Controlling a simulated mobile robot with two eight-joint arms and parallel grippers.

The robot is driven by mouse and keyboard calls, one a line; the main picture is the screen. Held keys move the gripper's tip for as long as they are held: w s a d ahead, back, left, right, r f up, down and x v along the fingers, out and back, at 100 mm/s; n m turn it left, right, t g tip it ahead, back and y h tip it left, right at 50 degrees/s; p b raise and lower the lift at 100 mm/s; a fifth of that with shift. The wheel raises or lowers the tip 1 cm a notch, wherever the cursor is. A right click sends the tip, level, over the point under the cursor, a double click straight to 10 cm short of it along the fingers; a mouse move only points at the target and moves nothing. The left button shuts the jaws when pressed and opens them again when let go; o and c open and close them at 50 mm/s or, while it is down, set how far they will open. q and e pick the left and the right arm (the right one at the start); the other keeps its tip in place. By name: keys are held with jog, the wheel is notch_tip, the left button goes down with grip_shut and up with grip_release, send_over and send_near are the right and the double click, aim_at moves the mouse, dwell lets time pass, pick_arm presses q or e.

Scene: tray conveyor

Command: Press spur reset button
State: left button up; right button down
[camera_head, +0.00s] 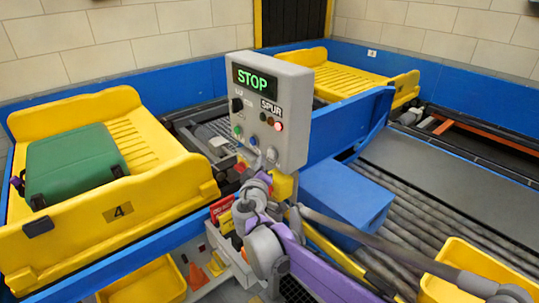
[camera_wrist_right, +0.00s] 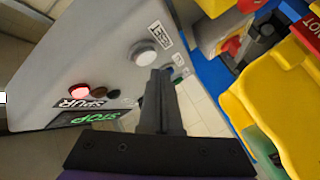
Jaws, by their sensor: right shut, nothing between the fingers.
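A grey control box (camera_head: 290,90) stands at the middle of the head view, with a green-lit STOP display (camera_head: 255,79) and a SPUR label (camera_head: 271,107) beside a lit red lamp (camera_head: 278,126). In the right wrist view, a round white button (camera_wrist_right: 142,53) sits on the box face next to a partly hidden label (camera_wrist_right: 159,35) that seems to read RESET. My right gripper (camera_wrist_right: 163,73) is shut and empty, its tips close to the white button. I cannot tell whether they touch the box. My left gripper is out of view.
A yellow tray (camera_head: 112,212) marked 4 holds a green suitcase (camera_head: 75,163) at left. Another yellow tray (camera_head: 345,80) stands behind the box. A blue block (camera_head: 345,198) and a roller conveyor (camera_head: 420,215) lie to the right. Small knobs and lamps (camera_head: 238,104) share the panel.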

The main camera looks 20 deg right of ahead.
jog(key=shift+d, duration=0.1)
dwell(0.7)
jog(key=shift+w+d, duration=0.2)
jog(key=shift+d, duration=0.1)
jog(key=shift+s, duration=0.1)
jog(key=shift+w+d+p, duration=0.2)
jog(key=shift+d+p, duration=0.25)
jog(key=shift+d, duration=0.05)
dwell(0.7)
jog(key=shift+a, duration=0.15)
jog(key=shift+s+a, duration=0.3)
jog(key=shift+a, duration=0.4)
